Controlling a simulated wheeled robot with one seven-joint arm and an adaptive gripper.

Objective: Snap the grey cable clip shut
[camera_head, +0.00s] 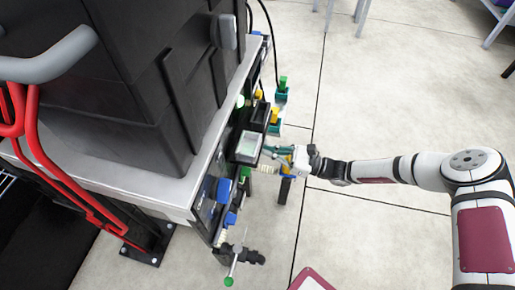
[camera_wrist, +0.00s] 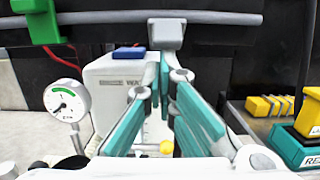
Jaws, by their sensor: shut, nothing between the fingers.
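A grey block-shaped clip (camera_wrist: 166,33) sits on a grey cable (camera_wrist: 225,19) that runs across the top of the wrist view. I cannot tell from here whether the clip is open or shut. My gripper (camera_wrist: 164,58) has its teal fingers together and empty, with the tips just below the clip in the picture. Whether they touch it is unclear. In the head view my gripper (camera_head: 268,149) is at the side panel of the bench, and the grey clip cannot be made out there.
A green clip (camera_wrist: 40,20) is on the cable at left. A gauge (camera_wrist: 67,100), a white box (camera_wrist: 115,85) and a yellow knob (camera_wrist: 166,146) are lower down. Yellow blocks (camera_wrist: 268,105) and a teal box (camera_wrist: 297,145) stand at right. Black totes (camera_head: 130,70) fill the bench top.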

